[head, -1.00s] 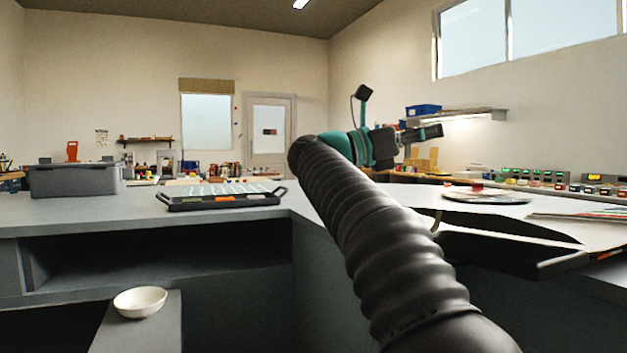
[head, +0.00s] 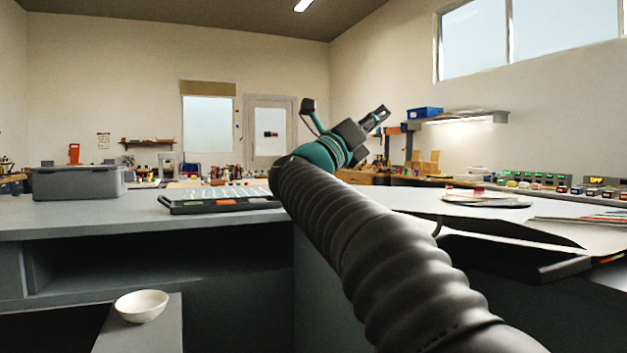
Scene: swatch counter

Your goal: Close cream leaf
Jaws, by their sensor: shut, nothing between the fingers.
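My gripper (head: 379,115) is raised in the air above the counter, right of the picture's middle, pointing up and to the right. It looks shut and empty, and touches nothing. On the right counter a wide pale, cream-white sheet or panel (head: 475,219) lies with a dark, wedge-shaped part (head: 515,262) beneath its near edge. I cannot tell for sure whether this is the cream leaf. My arm hides part of its left side.
A grey bin (head: 78,183) and a black tray of swatches (head: 220,199) stand on the left counter. A white bowl (head: 141,306) sits on a lower ledge. A round dark-rimmed plate (head: 487,201) and several small jars are at the right. Air around my gripper is free.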

